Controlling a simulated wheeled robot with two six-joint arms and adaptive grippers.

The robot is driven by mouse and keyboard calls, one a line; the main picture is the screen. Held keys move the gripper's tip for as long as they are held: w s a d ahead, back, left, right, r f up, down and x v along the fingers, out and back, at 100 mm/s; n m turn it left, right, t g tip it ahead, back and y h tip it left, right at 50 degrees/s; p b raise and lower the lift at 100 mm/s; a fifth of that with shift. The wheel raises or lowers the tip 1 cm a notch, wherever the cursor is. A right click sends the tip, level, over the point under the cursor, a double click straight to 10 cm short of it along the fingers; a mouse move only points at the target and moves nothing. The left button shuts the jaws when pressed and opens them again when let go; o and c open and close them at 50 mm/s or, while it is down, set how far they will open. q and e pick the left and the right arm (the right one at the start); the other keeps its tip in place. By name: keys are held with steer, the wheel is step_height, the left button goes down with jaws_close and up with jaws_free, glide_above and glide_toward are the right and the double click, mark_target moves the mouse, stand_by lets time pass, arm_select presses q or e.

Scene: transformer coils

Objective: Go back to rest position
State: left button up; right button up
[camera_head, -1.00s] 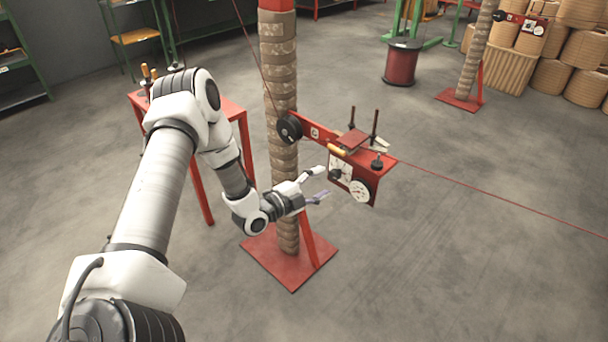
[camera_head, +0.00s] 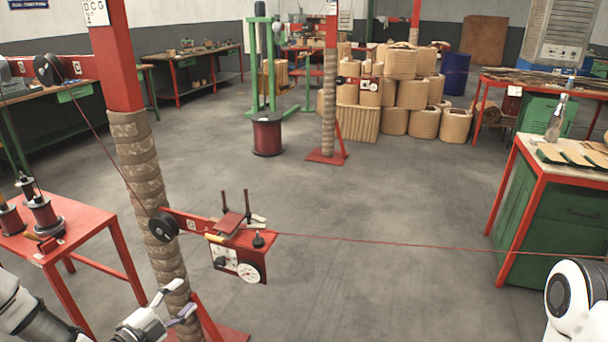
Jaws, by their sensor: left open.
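My left gripper (camera_head: 178,301) is low in the head view, left of centre. Its two fingers are apart and nothing shows between them. It is in front of the wrapped post (camera_head: 140,175), below the red tension device (camera_head: 236,262) with its dial and black wheel. A gap shows between the fingers and the device. A thin red wire (camera_head: 400,243) runs from the device to the right edge. A white part of my right arm (camera_head: 573,298) shows at the lower right; its gripper is out of view.
A red table (camera_head: 70,235) with wire spools stands at the left. A green cabinet workbench (camera_head: 560,215) stands at the right. A second wrapped post (camera_head: 329,110), a red drum (camera_head: 267,133) and stacked coils (camera_head: 400,92) are farther back. The middle floor is clear.

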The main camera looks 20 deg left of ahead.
arm_select(q)
steer(key=s+d+f+m+g+h+p, duration=0.15)
steer(key=d+f+g, duration=0.3)
steer(key=d, duration=0.45)
steer(key=s+d+f+g+h, duration=0.1)
steer(key=s+d+f+g, duration=0.3)
steer(key=d, duration=0.5)
steer(key=s+d+f+n+g+y, duration=0.3)
steer(key=s+f+n+g, duration=0.35)
steer(key=s, duration=0.55)
steer(key=s+a+f+n+g+y, duration=0.1)
steer(key=s+a+n+g+y, duration=0.1)
steer(key=s+n, duration=0.5)
steer(key=a+n+y, duration=0.1)
steer(key=a+n, duration=0.1)
steer(key=n, duration=0.1)
steer(key=shift+s+f+n, duration=0.25)
steer(key=shift+f+n, duration=0.1)
steer(key=shift+n, duration=0.05)
